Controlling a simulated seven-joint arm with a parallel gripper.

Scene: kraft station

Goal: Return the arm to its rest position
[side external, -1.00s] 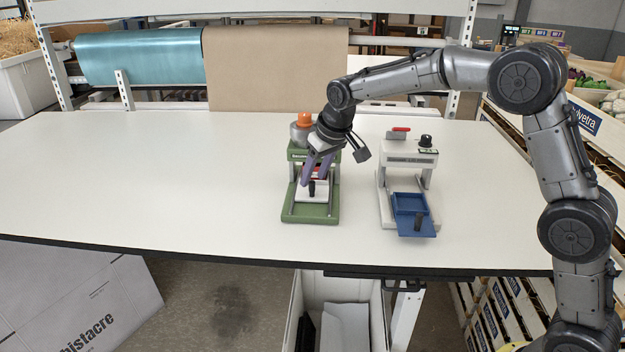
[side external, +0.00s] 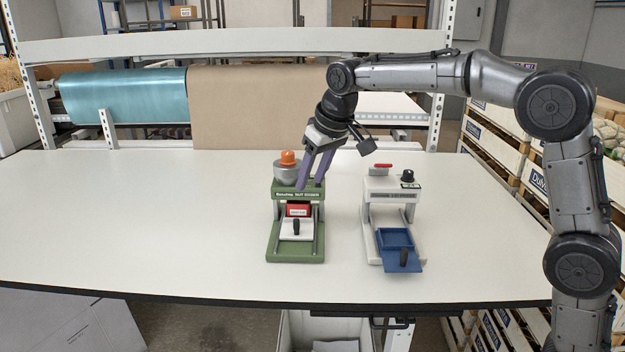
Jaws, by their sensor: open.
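My gripper (side external: 311,186) points down with its two purple fingers apart and nothing between them. It hangs above and in front of the upper part of the green machine (side external: 297,188). The green machine has an orange-topped grey dome (side external: 287,170), a red block (side external: 298,210) and a white tray with a black knob (side external: 296,228). I cannot tell whether the fingertips touch the machine; they appear apart from it. My arm reaches in from the right side of the picture.
A white machine (side external: 391,185) with a red lever and a blue drawer (side external: 397,240) stands to the right of the green one. The white table (side external: 130,220) is clear on the left. Behind it are a teal roll (side external: 125,95) and a brown paper roll (side external: 255,105).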

